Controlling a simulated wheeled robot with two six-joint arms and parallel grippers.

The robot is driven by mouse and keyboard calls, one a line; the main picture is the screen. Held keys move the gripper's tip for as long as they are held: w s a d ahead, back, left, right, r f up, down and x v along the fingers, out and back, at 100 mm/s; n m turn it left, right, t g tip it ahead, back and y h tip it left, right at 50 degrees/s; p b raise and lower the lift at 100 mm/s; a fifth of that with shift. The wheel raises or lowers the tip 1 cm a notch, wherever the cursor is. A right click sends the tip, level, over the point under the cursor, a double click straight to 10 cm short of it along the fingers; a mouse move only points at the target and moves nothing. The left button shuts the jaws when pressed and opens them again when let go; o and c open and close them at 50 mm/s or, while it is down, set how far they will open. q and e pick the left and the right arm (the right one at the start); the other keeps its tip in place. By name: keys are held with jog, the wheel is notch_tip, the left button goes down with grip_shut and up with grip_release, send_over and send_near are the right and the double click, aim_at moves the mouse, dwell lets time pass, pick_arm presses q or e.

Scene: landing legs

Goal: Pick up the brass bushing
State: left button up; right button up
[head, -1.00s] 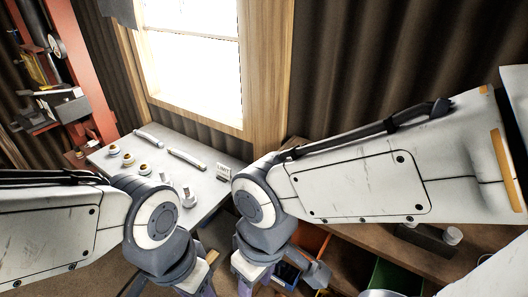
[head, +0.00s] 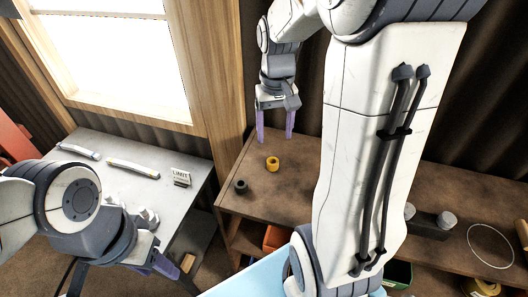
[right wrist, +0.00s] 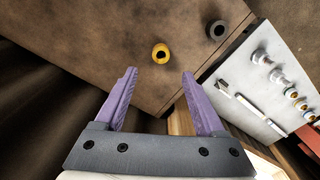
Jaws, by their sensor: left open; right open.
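The brass bushing (head: 273,164) is a small yellow ring with a dark hole, resting on the brown wooden bench top. In the right wrist view the bushing (right wrist: 161,54) shows just beyond and between the fingertips. My right gripper (head: 275,138) is open and empty, its purple fingers pointing down above the bushing; it also shows in the right wrist view (right wrist: 159,75). My left gripper (head: 162,264) is open at the lower left, beside the grey table and away from the bushing. Part of it is hidden by its own wrist.
A dark ring (head: 240,187) sits on the brown bench (head: 300,190), near the bushing. The grey table (head: 130,190) at left holds white bars, several small fittings and a small sign (head: 181,177). An orange bin (head: 277,238) is below the bench top.

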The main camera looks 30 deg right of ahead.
send_over(274, 159)
jog(key=f, duration=0.4)
jog(key=shift+s+a+f, duration=0.2)
jog(key=shift+s+a, duration=0.1)
jog(key=shift+s, duration=0.05)
jog(key=shift+s+a+f+p, duration=0.15)
jog(key=shift+f+p, duration=0.9)
jog(key=shift+f, duration=1.65)
grip_shut()
